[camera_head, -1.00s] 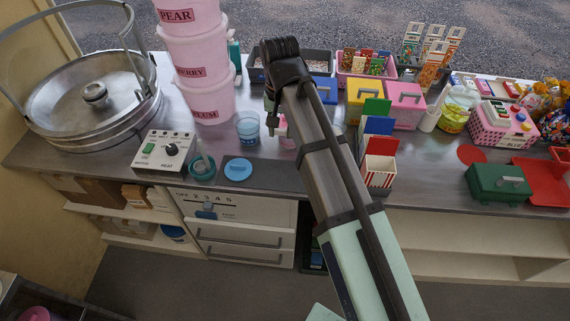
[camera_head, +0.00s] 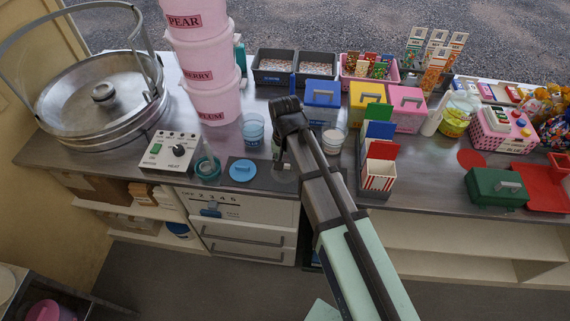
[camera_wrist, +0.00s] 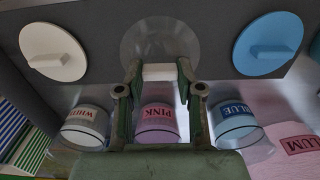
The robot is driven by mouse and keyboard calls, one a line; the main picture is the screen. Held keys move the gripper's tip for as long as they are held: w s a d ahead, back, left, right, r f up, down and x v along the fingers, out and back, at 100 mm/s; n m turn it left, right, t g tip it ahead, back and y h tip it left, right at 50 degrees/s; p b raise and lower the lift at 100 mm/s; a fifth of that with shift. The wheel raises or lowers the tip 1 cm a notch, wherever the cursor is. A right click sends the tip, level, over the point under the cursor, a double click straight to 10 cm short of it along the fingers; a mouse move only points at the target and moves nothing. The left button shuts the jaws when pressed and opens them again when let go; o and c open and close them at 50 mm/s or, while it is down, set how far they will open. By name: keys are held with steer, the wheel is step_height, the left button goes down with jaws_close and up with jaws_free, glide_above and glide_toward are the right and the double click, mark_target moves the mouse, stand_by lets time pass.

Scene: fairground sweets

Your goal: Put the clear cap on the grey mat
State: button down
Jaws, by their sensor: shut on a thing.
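My gripper (camera_wrist: 160,78) is shut on the pale handle of the clear cap (camera_wrist: 160,36), a see-through disc. In the head view the cap shows faintly (camera_head: 285,174) below my gripper (camera_head: 278,154). It overlaps the dark grey mat (camera_wrist: 205,50), between a white cap (camera_wrist: 52,40) and a blue cap (camera_wrist: 267,36). I cannot tell whether it touches the mat. The mat also shows in the head view (camera_head: 264,181), at the counter's front edge, partly hidden by my arm.
The white jar (camera_wrist: 85,122), pink jar (camera_wrist: 157,120) and blue jar (camera_wrist: 235,118) stand in a row behind the mat. A heat control box (camera_head: 172,150) and a teal ring-shaped item (camera_head: 206,166) stand left. Striped boxes (camera_head: 378,174) stand right of my arm.

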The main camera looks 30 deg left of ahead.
steer(key=shift+f, duration=0.8)
steer(key=shift+f, duration=0.1)
steer(key=c, duration=0.7)
jaws_free()
steer(key=shift+c, duration=0.2)
step_height(320, 180, up, 12)
steer(key=b, duration=0.3)
